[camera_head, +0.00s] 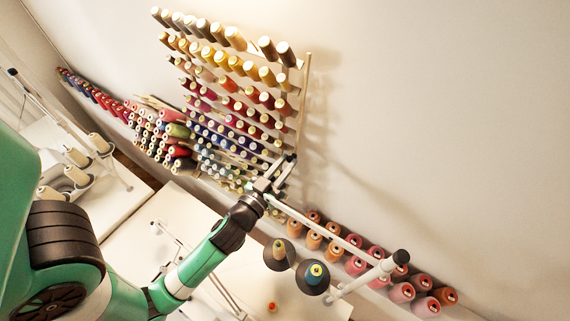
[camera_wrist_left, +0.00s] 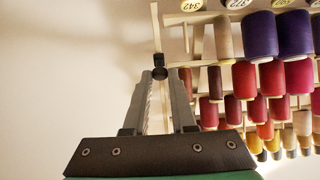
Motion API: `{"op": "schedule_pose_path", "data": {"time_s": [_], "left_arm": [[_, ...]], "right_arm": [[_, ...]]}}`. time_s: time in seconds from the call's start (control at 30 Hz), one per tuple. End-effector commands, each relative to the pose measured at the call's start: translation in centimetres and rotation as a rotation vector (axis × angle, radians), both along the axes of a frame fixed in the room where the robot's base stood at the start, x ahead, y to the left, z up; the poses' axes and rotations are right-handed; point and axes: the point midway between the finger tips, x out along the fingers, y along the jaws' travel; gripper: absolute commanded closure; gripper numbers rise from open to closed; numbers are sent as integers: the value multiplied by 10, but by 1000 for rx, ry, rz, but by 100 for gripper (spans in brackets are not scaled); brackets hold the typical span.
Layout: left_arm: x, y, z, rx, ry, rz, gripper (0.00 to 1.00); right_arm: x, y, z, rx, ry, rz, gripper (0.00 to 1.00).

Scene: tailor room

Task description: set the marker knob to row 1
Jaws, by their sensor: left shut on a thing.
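The thread rack (camera_head: 303,95) leans at the wall with rows of coloured spools and a pale wooden rail on its right side. My left gripper (camera_head: 270,183) is at the lower right of the rack, by the bottom rows. In the left wrist view my left gripper (camera_wrist_left: 160,76) is shut on a small black knob (camera_wrist_left: 159,62), which sits on the pale rail (camera_wrist_left: 155,25). In the head view the knob is too small or hidden by the gripper to make out. My right gripper is not in view.
A white bar with a black end (camera_head: 400,257) runs close to my left gripper, with two dark-rimmed spools (camera_head: 312,278) below it. Orange and pink spools (camera_head: 402,292) line the wall at the right. Spools (camera_wrist_left: 258,35) are close to the right of the fingers. The upper right wall is bare.

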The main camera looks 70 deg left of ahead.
Motion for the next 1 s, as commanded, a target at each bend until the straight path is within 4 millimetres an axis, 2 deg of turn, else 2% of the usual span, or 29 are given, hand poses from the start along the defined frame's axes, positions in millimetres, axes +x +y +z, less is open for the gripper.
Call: {"op": "schedule_pose_path", "data": {"time_s": [0.03,0.17,0.57,0.67,0.9,1.0], "left_arm": [[0,0,0,0,0,0,70],[0,0,0,0,0,0,47],[-6,-5,-3,-1,1,-2,47],[-19,-15,-6,-1,2,-3,47],[-69,-54,-10,0,3,-10,47],[-79,-62,-1,-5,14,-6,47]], "right_arm": [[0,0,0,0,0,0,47],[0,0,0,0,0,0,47],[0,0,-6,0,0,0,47],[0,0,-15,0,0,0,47],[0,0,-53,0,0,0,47],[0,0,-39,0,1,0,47]]}}
